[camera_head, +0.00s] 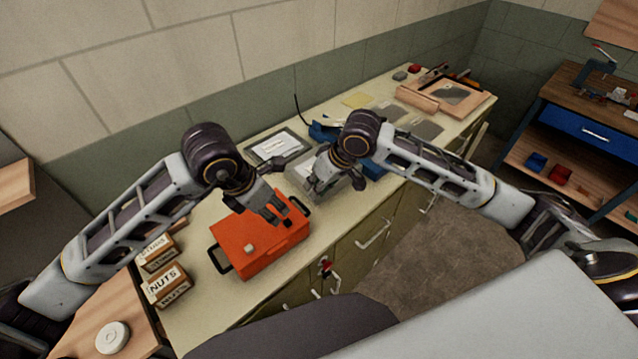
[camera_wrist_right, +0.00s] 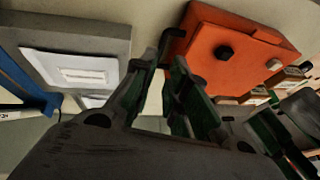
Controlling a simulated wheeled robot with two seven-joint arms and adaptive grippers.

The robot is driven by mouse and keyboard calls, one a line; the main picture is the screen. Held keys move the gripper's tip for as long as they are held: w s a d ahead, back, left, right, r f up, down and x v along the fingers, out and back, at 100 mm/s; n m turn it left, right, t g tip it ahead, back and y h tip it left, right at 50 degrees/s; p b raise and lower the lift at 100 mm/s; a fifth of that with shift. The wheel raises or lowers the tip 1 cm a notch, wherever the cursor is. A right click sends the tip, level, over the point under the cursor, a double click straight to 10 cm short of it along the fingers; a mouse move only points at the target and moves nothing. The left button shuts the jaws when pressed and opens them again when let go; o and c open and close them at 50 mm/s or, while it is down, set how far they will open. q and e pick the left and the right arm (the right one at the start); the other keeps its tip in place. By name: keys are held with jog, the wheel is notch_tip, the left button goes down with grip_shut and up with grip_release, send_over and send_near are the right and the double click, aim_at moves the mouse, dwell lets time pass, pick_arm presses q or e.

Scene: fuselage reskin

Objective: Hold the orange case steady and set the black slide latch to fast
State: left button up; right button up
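The orange case (camera_head: 262,256) lies on the worktop with a black handle at each end. A small black knob, seemingly the slide latch (camera_head: 286,223), and a pale knob (camera_head: 248,247) sit on its top face. The right wrist view also shows the orange case (camera_wrist_right: 215,75), the black latch (camera_wrist_right: 224,52) and the pale knob (camera_wrist_right: 273,64). My left gripper (camera_head: 275,215) is over the case, close to the latch; contact and finger gap are unclear. My right gripper (camera_head: 322,188) is beyond the case's right end, fingers apart and empty in the right wrist view (camera_wrist_right: 162,85). Latch markings are unreadable.
Labelled boxes, one reading NUTS (camera_head: 164,286), stand left of the case. A grey tray with a white card (camera_head: 277,147) lies behind it. A blue item (camera_head: 322,131) and a wooden frame (camera_head: 455,95) are farther along the bench. Drawer handles (camera_head: 373,234) line the front.

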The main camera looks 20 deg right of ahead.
aim_at(302, 204)
jog(key=x, duration=1.2)
jog(key=shift+c, duration=0.4)
grip_shut()
pick_arm(q)
jog(key=shift+c, duration=0.3)
